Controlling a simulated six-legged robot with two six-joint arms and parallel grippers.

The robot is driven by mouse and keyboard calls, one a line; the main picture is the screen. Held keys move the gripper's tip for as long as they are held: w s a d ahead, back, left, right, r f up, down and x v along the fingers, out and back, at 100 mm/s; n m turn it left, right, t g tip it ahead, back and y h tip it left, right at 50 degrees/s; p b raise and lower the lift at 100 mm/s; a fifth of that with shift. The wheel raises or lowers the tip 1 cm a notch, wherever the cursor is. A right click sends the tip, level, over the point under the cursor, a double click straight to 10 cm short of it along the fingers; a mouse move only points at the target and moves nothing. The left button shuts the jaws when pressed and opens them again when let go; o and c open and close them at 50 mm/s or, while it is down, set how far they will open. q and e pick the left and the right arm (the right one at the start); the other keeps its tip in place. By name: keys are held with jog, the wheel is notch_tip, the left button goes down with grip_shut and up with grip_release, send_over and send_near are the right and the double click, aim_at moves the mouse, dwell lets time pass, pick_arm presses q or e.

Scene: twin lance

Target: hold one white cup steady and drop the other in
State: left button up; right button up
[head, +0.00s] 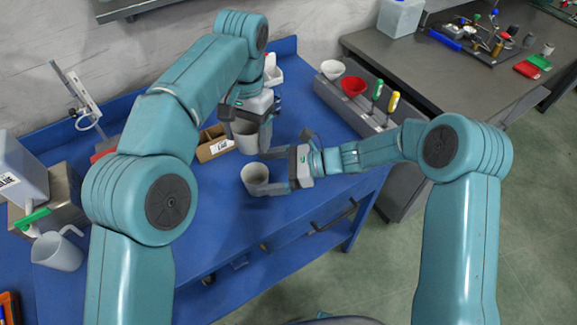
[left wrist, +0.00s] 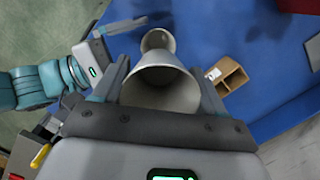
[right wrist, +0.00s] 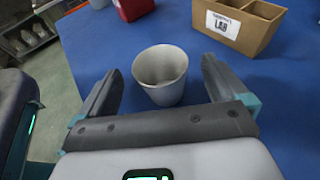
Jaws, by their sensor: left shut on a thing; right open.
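One white cup (head: 247,139) is held between the fingers of my left gripper (head: 248,124), above the blue table. In the left wrist view the held cup (left wrist: 160,90) shows its open mouth between the fingers. The other white cup (head: 255,176) stands upright on the table, lower in the head view. My right gripper (head: 266,172) is open with its fingers to either side of this standing cup. In the right wrist view the standing cup (right wrist: 161,78) is between the two fingers, with gaps on both sides.
A jug (head: 58,250) stands at the left. A grey rack with bowls and screwdrivers (head: 352,112) lines the right side. The front of the blue table is clear.

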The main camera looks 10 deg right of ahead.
pick_arm(q)
jog(key=shift+a, duration=0.1)
pick_arm(e)
jog(key=shift+a+f, duration=0.15)
jog(key=shift+a, duration=0.55)
